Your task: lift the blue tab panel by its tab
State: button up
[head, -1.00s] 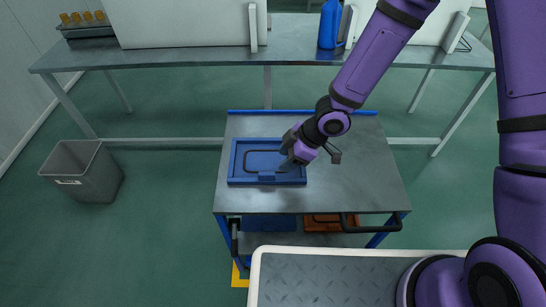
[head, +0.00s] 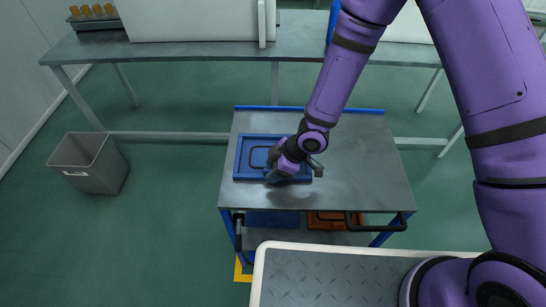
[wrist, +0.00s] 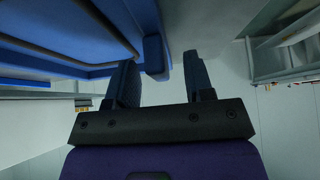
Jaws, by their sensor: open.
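The blue tab panel (head: 239,160) lies flat on the grey cart top, with a raised rim and a dark rounded outline inside it. My gripper (head: 272,173) is low over the panel's front edge and hides the tab in the head view. In the wrist view, the panel (wrist: 62,50) fills the upper left. Its tab (wrist: 155,57) shows in the gap between the tips of my two fingers (wrist: 161,64). The fingers are apart, with a visible gap on the right side of the tab. Whether the left finger touches the tab or panel I cannot tell.
The cart top (head: 360,175) is clear to the right of the panel. The lower shelf holds a blue item (head: 272,219) and an orange item (head: 325,220). A grey bin (head: 90,165) stands on the floor at left. A long workbench (head: 190,48) runs behind.

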jog(key=shift+x, duration=1.2)
grip_shut()
jog(key=shift+r, duration=0.2)
